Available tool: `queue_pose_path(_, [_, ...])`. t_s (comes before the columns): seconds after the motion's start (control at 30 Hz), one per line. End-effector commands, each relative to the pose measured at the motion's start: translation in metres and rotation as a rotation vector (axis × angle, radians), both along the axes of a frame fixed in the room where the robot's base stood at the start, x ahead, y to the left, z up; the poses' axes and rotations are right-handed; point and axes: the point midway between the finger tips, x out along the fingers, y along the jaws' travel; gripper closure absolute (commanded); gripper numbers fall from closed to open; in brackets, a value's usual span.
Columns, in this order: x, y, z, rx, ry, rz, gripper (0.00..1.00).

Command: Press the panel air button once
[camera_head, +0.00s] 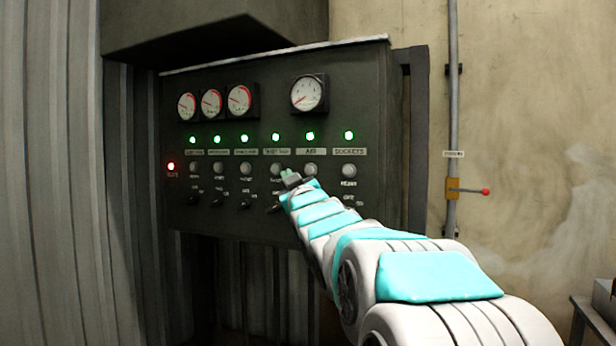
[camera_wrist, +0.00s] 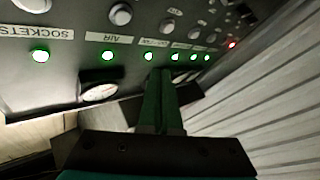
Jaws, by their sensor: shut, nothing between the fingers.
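The dark control panel (camera_head: 360,100) hangs on the wall, with a row of round pale buttons under labels and lit green lamps. The air button (camera_head: 310,169) sits under the AIR label (camera_head: 311,151), second from the right. In the wrist view, which is upside down, the air button (camera_wrist: 120,14) is at the top, beyond its label (camera_wrist: 109,38). My gripper (camera_head: 287,175) is shut and empty, in front of the panel just left of the air button. In the wrist view its fingertips (camera_wrist: 160,73) lie right of the air column. I see no contact with the button.
Gauges (camera_head: 309,93) sit above the lamps, and small dark switches (camera_head: 245,203) below the buttons. A red lamp (camera_head: 171,167) glows at the left. The sockets button (camera_head: 349,171) is right of the air button. A pipe with a red-tipped valve lever (camera_head: 470,190) runs down the wall.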

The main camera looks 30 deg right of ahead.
Motion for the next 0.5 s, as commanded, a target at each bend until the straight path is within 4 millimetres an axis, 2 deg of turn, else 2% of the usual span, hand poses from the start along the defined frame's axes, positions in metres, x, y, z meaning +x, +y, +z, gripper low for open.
queue_pose_path(0.5, [0.0044,-0.0059,0.0040,-0.003,-0.005,0.000,1.00])
